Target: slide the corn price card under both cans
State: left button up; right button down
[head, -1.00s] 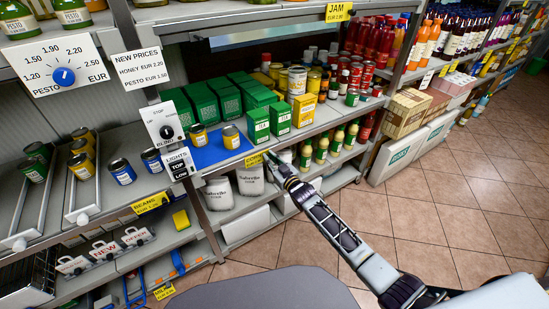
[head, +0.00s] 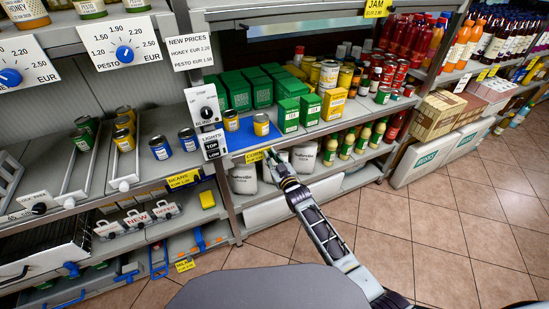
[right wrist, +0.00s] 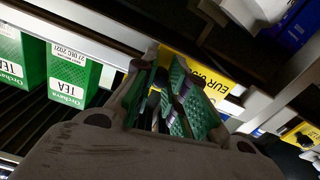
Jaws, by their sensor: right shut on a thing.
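The yellow corn price card (head: 254,156) is at the front edge of the shelf, below the blue mat (head: 240,142). It also shows in the right wrist view (right wrist: 213,81), with part of its "EUR" print visible. My right gripper (head: 272,160) is shut on the card at its right end; its green finger pads (right wrist: 175,100) hide part of it. Two upright cans, one at the left (head: 231,120) and one with a yellow label (head: 261,125), stand apart on the blue mat, behind the card. My left gripper is out of view.
Green tea boxes (head: 289,114) stand right of the mat. A control panel with a black knob (head: 206,112) hangs on the post at its left. White sacks (head: 243,179) and green bottles sit on the shelf below. Open tiled floor (head: 420,220) lies to the right.

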jog(key=shift+f, duration=0.2)
jog(key=c, duration=1.4)
grip_release()
jog(key=shift+r, duration=0.1)
jog(key=shift+o, duration=0.2)
jog(key=shift+s, duration=0.1)
jog(key=v, duration=1.2)
